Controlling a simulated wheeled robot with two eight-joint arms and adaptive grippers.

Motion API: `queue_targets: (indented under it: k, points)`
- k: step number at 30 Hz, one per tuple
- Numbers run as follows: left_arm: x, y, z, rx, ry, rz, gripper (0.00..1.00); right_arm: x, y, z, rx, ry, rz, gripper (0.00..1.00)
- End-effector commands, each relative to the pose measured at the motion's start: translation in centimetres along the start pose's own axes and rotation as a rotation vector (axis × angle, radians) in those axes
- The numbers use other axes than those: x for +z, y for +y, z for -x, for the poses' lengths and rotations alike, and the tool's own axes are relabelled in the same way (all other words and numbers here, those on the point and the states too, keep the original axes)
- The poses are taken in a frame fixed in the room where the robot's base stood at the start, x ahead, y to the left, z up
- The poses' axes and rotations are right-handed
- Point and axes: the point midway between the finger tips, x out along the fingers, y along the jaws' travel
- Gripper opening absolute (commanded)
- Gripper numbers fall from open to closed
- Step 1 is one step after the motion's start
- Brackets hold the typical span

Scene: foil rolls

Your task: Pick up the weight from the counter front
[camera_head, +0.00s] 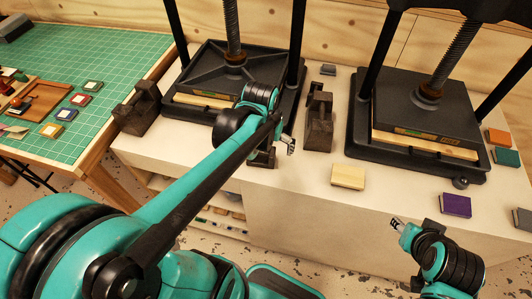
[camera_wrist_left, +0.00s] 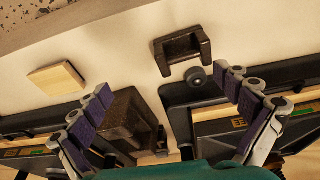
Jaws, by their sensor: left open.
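A small dark weight with a handle (camera_head: 262,159) lies at the counter front, below the left press, partly hidden by my left arm in the head view. It shows whole in the left wrist view (camera_wrist_left: 181,50), ahead of my fingers. My left gripper (camera_head: 288,144) is above the counter just right of this weight. In the left wrist view my left gripper (camera_wrist_left: 165,84) has its two fingers wide apart with nothing between them; the weight is beyond the fingertips. My right gripper (camera_head: 399,225) is low in front of the counter, its fingers mostly hidden.
A larger dark weight (camera_head: 319,122) stands between the left press (camera_head: 212,62) and right press (camera_head: 425,100). Another weight (camera_head: 137,110) stands at the counter's left end. A pale block (camera_head: 348,177) and purple block (camera_head: 456,205) lie near the front edge. Bare counter surrounds the pale block.

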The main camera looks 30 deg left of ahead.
Motion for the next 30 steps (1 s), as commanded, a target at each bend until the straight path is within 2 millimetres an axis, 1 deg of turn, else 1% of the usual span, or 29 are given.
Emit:
queue_targets:
  k: [1, 3, 7, 10, 14, 20, 27, 30]
  points:
    - [-1.2, -0.8, -0.4, -0.007, -0.042, 0.025, 1.00, -0.4, 0.0, 0.6, 0.000, 0.000, 0.000, 0.40]
    - [-2.1, -1.6, -1.4, -0.013, -0.098, 0.054, 1.00, -0.7, 0.0, 1.0, 0.000, 0.000, 0.000, 0.40]
    - [-3.2, -2.9, -3.2, -0.022, -0.177, 0.095, 1.00, -1.0, 0.0, 1.4, 0.000, 0.000, 0.000, 0.40]
    - [-3.5, -3.5, -4.1, -0.025, -0.213, 0.113, 1.00, -1.1, 0.0, 1.6, 0.000, 0.000, 0.000, 0.40]
    - [-3.4, -3.8, -5.2, -0.026, -0.231, 0.121, 1.00, -1.0, 0.0, 1.4, 0.000, 0.000, 0.000, 0.40]
    - [-2.9, -3.8, -7.7, -0.027, -0.232, 0.121, 1.00, -0.5, 0.0, 0.7, 0.000, 0.000, 0.000, 0.40]
    - [-2.1, -3.9, -11.2, -0.026, -0.231, 0.121, 1.00, 0.4, 0.0, -0.5, 0.000, 0.000, 0.000, 0.40]
    - [-1.9, -3.9, -12.0, -0.027, -0.231, 0.121, 1.00, 0.5, 0.0, -0.7, 0.000, 0.000, 0.000, 0.40]
